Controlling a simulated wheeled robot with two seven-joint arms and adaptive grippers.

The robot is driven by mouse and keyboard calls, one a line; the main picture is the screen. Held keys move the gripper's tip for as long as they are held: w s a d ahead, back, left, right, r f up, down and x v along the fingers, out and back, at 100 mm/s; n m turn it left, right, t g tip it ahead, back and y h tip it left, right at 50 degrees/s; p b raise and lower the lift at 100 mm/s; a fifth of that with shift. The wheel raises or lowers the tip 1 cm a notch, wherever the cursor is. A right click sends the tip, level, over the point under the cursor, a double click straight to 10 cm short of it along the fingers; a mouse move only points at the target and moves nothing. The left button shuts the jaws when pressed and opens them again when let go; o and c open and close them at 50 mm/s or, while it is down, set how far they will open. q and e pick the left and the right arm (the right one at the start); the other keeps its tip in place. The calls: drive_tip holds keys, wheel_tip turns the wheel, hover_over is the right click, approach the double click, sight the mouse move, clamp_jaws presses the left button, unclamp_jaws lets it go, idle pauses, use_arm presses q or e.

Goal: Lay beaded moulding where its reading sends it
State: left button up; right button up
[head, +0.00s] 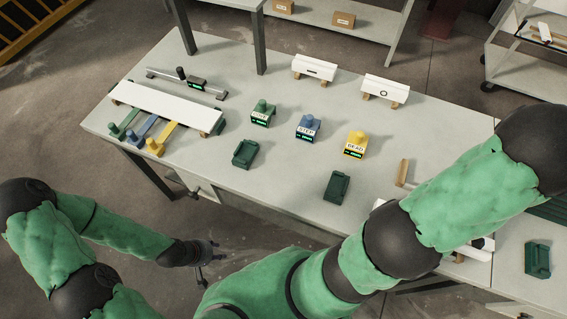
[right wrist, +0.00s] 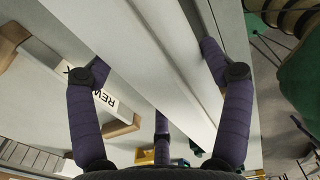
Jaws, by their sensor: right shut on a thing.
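My left gripper (head: 207,262) hangs empty in front of the table, fingers apart. A yellow block labelled BEAD (head: 355,145) stands on the table beside a blue block labelled STEP (head: 308,128) and a green block (head: 263,114). Their small displays are lit green.
A white board (head: 165,107) lies at the left, above green, blue and yellow tools. Behind it is a gauge (head: 196,83). Two white signs (head: 314,68) (head: 385,89) stand at the back. Dark green holders (head: 245,153) (head: 337,187) sit in front. A white sign (right wrist: 65,75) stands beside the moulding.

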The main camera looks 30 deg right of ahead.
drive_tip(key=shift+f, duration=0.25)
drive_tip(key=o, duration=1.6)
drive_tip(key=shift+o, duration=0.2)
wheel_tip(320, 180, up, 12)
